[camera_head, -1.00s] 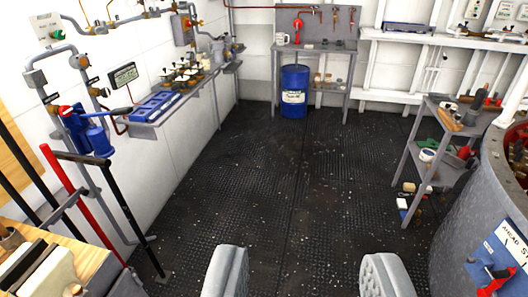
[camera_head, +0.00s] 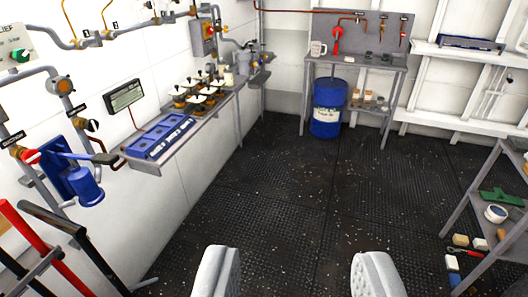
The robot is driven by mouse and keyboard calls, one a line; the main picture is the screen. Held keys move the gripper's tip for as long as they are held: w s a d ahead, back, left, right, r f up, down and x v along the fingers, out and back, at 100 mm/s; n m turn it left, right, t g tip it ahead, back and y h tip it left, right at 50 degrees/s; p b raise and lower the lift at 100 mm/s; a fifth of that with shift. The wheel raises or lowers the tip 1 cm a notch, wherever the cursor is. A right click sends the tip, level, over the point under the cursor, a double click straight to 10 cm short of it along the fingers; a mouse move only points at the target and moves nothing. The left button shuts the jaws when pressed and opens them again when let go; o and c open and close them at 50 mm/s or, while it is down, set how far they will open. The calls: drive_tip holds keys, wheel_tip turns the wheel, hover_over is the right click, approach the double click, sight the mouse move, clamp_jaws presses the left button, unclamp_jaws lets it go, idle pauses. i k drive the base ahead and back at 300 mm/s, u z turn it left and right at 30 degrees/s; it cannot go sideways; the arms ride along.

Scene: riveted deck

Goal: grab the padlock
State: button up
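I cannot make out a padlock for sure in this view. Small dark items (camera_head: 373,58) lie on the back workbench (camera_head: 395,66), too small to identify. My gripper (camera_head: 296,272) shows at the bottom edge, its two pale grey fingers wide apart with only dark floor seen between them. It is far from the benches and touches nothing visible.
A blue drum (camera_head: 327,108) stands by the back workbench, which bears a white mug (camera_head: 318,48). A wall shelf (camera_head: 190,125) with blue boxes (camera_head: 158,137) runs along the left. A grey rack (camera_head: 470,205) stands at right. The dark floor (camera_head: 310,190) between is open.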

sight(214, 55)
drive_tip(key=u, duration=0.15)
drive_tip(key=i, duration=1.35)
drive_tip(key=u, duration=0.25)
drive_tip(key=i, duration=1.45)
drive_tip(key=z, duration=0.4)
drive_tip(key=k, duration=1.3)
drive_tip(key=z, duration=0.85)
drive_tip(key=i, duration=3.35)
drive_tip(key=u, duration=0.8)
